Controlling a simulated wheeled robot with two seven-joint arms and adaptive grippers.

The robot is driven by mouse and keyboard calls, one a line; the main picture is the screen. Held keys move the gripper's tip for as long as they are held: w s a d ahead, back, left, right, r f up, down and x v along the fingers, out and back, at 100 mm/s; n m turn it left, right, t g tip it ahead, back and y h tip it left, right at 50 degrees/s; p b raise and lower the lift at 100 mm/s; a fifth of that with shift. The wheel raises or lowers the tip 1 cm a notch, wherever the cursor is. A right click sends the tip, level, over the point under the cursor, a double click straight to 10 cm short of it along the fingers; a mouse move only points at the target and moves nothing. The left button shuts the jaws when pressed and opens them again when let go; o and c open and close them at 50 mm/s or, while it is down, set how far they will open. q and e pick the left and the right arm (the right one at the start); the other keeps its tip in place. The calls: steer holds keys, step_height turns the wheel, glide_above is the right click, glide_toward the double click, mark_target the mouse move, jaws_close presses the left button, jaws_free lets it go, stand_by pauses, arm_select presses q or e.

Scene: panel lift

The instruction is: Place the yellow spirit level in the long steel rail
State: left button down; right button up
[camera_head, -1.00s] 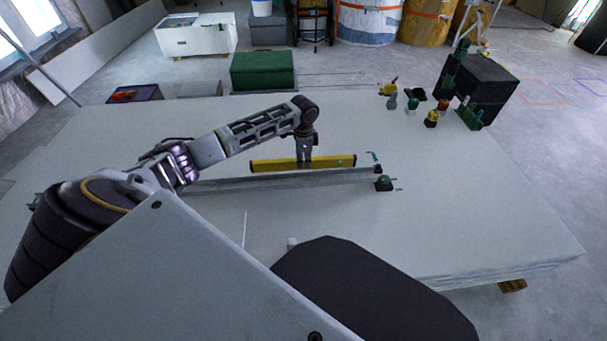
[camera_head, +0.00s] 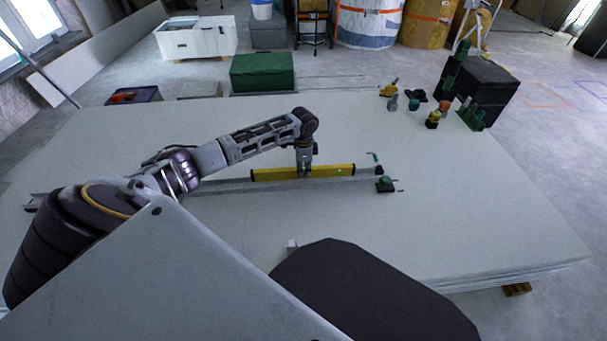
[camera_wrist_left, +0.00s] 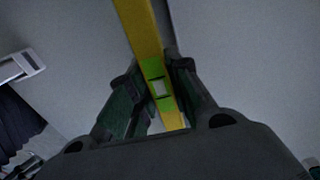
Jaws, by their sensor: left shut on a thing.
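The yellow spirit level (camera_head: 275,174) lies lengthwise along the far side of the long steel rail (camera_head: 225,186) on the pale board stack. It shows in the left wrist view (camera_wrist_left: 147,38) with a green vial between the fingers. My left gripper (camera_head: 304,172) is shut on the spirit level near its middle, from above. The level looks about parallel to the rail and overlaps it in the head view. I cannot tell whether it touches the rail or hangs just above it. My left arm hides part of the rail's left end. My right gripper is not in view.
The board stack (camera_head: 450,220) is mostly bare around the rail. Several small tools and a black box (camera_head: 487,88) stand at the back right. A green box (camera_head: 262,72) is beyond the far edge.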

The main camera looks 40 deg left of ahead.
arm_select(q)
steer(key=shift+f, duration=0.8)
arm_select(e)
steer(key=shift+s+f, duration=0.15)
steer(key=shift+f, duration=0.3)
arm_select(q)
steer(key=shift+f, duration=0.2)
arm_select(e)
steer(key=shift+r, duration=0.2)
arm_select(q)
steer(key=shift+f, duration=0.35)
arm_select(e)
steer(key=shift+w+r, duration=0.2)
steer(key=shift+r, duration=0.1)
arm_select(q)
steer(key=c, duration=1.3)
jaws_free()
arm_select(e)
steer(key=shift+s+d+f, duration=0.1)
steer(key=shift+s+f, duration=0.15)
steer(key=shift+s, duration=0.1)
arm_select(q)
steer(key=shift+r, duration=0.1)
